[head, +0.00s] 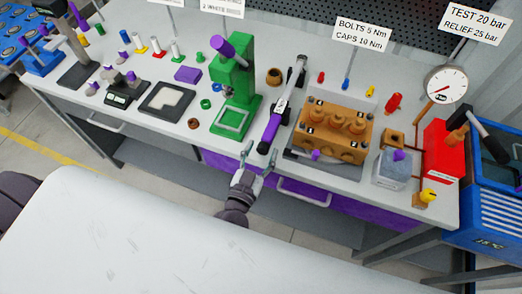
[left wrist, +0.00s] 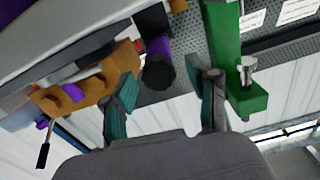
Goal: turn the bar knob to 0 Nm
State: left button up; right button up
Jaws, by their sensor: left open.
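A torque wrench with a purple grip (head: 272,128) and a long grey shaft lies on the bench, its near end towards me. A dark round knob (head: 263,147) ends the grip. In the left wrist view the knob (left wrist: 158,72) shows dark and faceted, with the purple grip (left wrist: 158,46) behind it. My left gripper (head: 257,161) is open at the bench's front edge, just short of the knob. In the left wrist view its fingers (left wrist: 165,88) stand on either side of the knob, apart from it. No Nm scale is readable. My right gripper is not in view.
A green press (head: 234,80) stands left of the wrench. An orange-brown pump block (head: 334,128) sits close on its right. A red box (head: 440,150) and a gauge (head: 446,84) are farther right. A drawer handle (head: 303,192) juts out below the bench edge.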

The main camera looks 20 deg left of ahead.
pick_arm(q)
grip_shut()
jog(key=shift+n, duration=0.3)
jog(key=n, duration=0.2)
jog(key=shift+n+p, duration=0.3)
jog(key=n, duration=0.4)
jog(key=shift+a+n, duration=0.1)
jog(key=shift+n, duration=0.2)
jog(key=n, duration=0.3)
jog(key=shift+f+n, duration=0.1)
jog(key=shift+n, duration=0.2)
jog(key=n+b, duration=0.1)
jog(key=n, duration=0.3)
jog(key=shift+n, duration=0.3)
